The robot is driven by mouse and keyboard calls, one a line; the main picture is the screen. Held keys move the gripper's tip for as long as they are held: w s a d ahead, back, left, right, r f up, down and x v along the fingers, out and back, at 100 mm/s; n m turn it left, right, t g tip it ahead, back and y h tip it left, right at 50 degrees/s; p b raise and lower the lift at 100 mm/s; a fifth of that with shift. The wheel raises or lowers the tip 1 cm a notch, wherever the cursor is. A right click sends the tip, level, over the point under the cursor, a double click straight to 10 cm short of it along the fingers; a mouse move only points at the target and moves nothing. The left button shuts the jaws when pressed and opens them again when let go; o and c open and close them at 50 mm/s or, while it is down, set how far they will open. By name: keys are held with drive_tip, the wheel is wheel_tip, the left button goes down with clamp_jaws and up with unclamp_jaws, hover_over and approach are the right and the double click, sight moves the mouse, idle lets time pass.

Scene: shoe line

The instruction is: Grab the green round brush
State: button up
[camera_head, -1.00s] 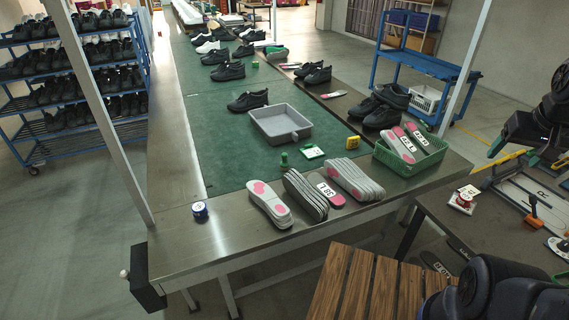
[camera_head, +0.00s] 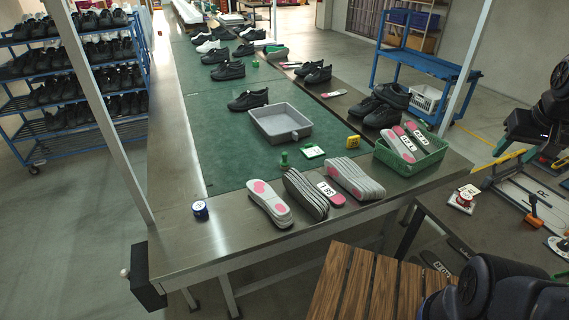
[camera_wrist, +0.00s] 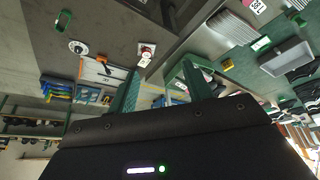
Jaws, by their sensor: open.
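My gripper (camera_head: 525,150) is at the right of the head view, above the tool bench and far from the brush. Its green fingers are spread apart with nothing between them, as the wrist view also shows (camera_wrist: 163,85).
A grey tray (camera_head: 259,117), a yellow block (camera_head: 353,142) and a green basket (camera_head: 381,152) of insoles stand near the brush. Insole stacks (camera_head: 304,194) line the front edge.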

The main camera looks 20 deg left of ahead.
drive_tip(key=w+a+r+n, duration=0.1)
drive_tip(key=w+a+n, duration=0.45)
drive_tip(key=w, duration=0.35)
drive_tip(key=w+a+r+n, duration=0.1)
drive_tip(key=w+a+n, duration=0.45)
drive_tip(key=w, duration=0.35)
drive_tip(key=w+a+f+n, duration=0.35)
drive_tip(key=w+a, duration=0.25)
drive_tip(key=a, duration=0.3)
drive_tip(key=w+a+f+n, duration=0.2)
drive_tip(key=w+a+n, duration=0.3)
drive_tip(key=a, duration=0.4)
drive_tip(key=n, duration=1.4)
approach(284, 153)
drive_tip(key=shift+h, duration=0.4)
drive_tip(key=x, duration=1.1)
drive_tip(key=shift+a, duration=0.25)
drive_tip(key=shift+c, duration=0.2)
